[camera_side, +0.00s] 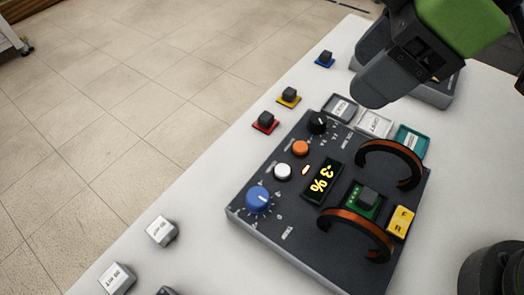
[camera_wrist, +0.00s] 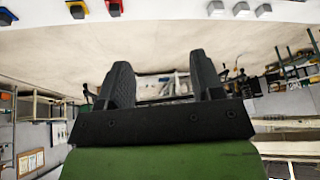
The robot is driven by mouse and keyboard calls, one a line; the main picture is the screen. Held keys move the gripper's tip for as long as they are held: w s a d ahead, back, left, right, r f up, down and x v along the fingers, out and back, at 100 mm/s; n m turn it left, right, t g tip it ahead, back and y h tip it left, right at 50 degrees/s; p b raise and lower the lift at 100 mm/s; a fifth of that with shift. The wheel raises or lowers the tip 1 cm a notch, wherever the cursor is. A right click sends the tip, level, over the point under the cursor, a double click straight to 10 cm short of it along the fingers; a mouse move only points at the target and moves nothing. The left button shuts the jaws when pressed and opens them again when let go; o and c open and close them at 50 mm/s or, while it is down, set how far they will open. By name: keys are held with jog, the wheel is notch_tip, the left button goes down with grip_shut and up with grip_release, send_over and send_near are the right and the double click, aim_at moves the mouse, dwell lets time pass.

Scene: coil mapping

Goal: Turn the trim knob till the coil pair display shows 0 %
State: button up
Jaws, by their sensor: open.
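A dark control panel (camera_side: 290,243) lies on the white table in the side view. Its display (camera_side: 322,182) shows a yellow 3 % with a small mark before it that looks like a minus. A large blue knob (camera_side: 258,198) with a white pointer line sits at the panel's left corner. A smaller black knob (camera_side: 317,122) sits at its far corner; the labels are too small to read which is the trim knob. Two copper coils (camera_side: 356,232) (camera_side: 392,160) stand on the panel. My gripper (camera_side: 370,64) is open and empty, above and beyond the panel; its fingers show in the wrist view (camera_wrist: 160,78).
An orange button (camera_side: 300,148) and a white button (camera_side: 283,172) sit between the knobs. A yellow block (camera_side: 400,221) is beside the coils. Red (camera_side: 265,122), yellow (camera_side: 289,97) and blue (camera_side: 325,59) pads with dark cubes line the table edge. White labelled blocks (camera_side: 161,231) stand at lower left.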

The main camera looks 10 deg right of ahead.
aim_at(257, 196)
jog(key=s+a+f+n, duration=0.1)
jog(key=a+f+n, duration=0.1)
jog(key=a+f, duration=0.2)
jog(key=a+f+n+g, duration=0.1)
jog(key=a+f, duration=0.3)
jog(key=f, duration=0.4)
jog(key=s+a+f+n, duration=0.1)
jog(key=a+f+n, duration=0.1)
jog(key=a+f, duration=0.2)
jog(key=shift+s+f+n+g+h, duration=0.15)
jog(key=shift+s+f+g, duration=0.05)
jog(key=shift+f, duration=0.35)
jog(key=shift+s+f+n+g+h, duration=0.15)
jog(key=shift+f+g, duration=0.05)
jog(key=shift+f, duration=0.35)
